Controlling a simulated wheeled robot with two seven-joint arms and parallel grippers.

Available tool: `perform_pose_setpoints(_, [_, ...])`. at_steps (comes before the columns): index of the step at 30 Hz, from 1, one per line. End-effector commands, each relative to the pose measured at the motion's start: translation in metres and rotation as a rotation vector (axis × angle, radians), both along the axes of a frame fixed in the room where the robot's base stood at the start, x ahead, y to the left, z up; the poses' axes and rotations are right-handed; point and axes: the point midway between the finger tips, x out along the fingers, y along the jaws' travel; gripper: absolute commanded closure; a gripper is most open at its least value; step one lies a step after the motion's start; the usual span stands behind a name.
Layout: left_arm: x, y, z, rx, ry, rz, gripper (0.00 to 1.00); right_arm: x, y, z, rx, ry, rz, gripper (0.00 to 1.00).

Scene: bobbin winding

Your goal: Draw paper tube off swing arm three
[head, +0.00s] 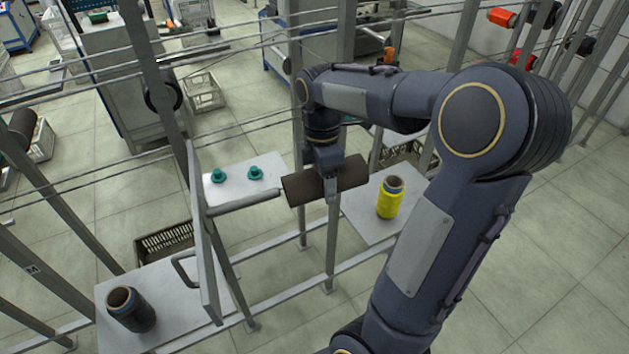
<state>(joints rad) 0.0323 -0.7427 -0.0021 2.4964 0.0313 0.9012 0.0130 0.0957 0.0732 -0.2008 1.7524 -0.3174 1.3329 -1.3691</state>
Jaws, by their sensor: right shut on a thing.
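My right gripper (331,188) is shut on the dark brown paper tube (303,188), gripping it around its middle. The tube lies roughly level, with its left end at the tip of a grey swing arm rod (243,202). The rod sticks out from an upright grey plate (206,250) with a handle. Most of the rod is bare; I cannot tell whether its tip is still inside the tube. My left gripper is not in view.
A yellow bobbin (390,203) stands on the right shelf (362,213). A dark bobbin (134,313) stands on the lower left shelf (185,318). Two green pieces (255,173) sit on a white plate behind the rod. Metal posts and rails surround the tube.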

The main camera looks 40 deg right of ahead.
Motion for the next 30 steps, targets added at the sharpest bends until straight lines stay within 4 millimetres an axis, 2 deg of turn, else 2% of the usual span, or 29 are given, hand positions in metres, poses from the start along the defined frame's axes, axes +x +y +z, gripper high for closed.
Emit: perform_pose_setpoints(30, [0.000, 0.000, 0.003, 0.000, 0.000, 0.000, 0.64, -0.008, -0.018, 0.002, 0.000, -0.001, 0.000, 0.62])
